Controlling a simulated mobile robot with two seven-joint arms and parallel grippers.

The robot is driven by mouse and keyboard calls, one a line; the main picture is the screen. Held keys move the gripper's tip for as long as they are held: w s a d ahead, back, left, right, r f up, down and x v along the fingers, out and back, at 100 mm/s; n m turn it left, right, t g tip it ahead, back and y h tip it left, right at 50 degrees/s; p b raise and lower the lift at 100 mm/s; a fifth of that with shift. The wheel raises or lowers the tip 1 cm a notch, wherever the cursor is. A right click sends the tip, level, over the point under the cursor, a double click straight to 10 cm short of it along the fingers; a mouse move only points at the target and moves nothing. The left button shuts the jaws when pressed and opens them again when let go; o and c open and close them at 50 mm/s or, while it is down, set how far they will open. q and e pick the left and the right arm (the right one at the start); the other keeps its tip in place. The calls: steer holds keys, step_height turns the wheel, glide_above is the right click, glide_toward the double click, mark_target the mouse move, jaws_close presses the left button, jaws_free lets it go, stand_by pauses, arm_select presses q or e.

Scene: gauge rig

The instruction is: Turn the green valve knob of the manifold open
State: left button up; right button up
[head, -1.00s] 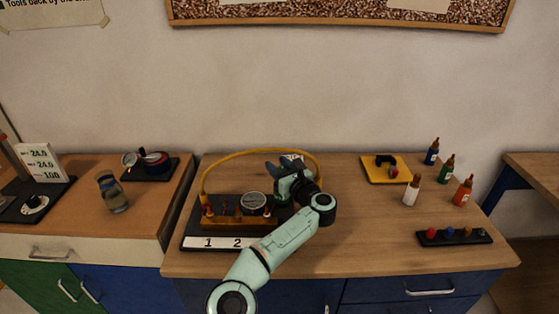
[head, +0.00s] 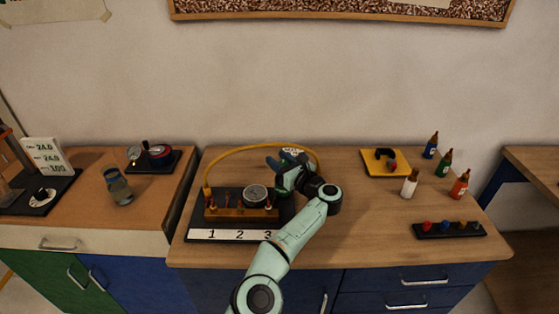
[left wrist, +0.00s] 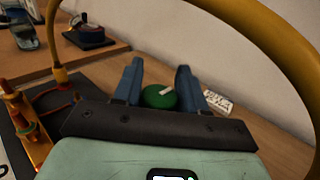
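The manifold (head: 225,213) is a brass-coloured block with a round gauge (head: 255,194) on a dark base plate, with a strip marked 1 2 3 in front. A yellow hose arches over it. The green valve knob (left wrist: 160,97) has a pale mark on top and shows in the left wrist view between my left gripper's two blue fingers (left wrist: 159,84). The fingers stand apart, one on each side of the knob; I cannot tell whether they touch it. My right gripper is not in view.
The yellow hose (left wrist: 262,25) passes close over the gripper in the left wrist view. A yellow pad (head: 376,168), several small bottles (head: 443,165) and a dark strip with coloured knobs (head: 450,231) are at the right. A glass jar (head: 118,187) stands on the left bench.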

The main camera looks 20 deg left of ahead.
arm_select(q)
steer(key=shift+o, duration=1.3)
steer(key=shift+s+d+f+b, duration=0.15)
steer(key=shift+s+d+b, duration=0.1)
steer(key=shift+d+b, duration=0.2)
steer(key=b+v, duration=0.4)
steer(key=v, duration=0.8)
steer(key=shift+s, duration=0.15)
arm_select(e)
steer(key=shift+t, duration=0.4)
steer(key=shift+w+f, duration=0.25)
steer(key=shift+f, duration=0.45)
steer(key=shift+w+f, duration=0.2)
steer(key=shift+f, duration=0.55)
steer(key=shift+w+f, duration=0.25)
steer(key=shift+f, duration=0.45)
arm_select(q)
steer(key=shift+d, duration=0.1)
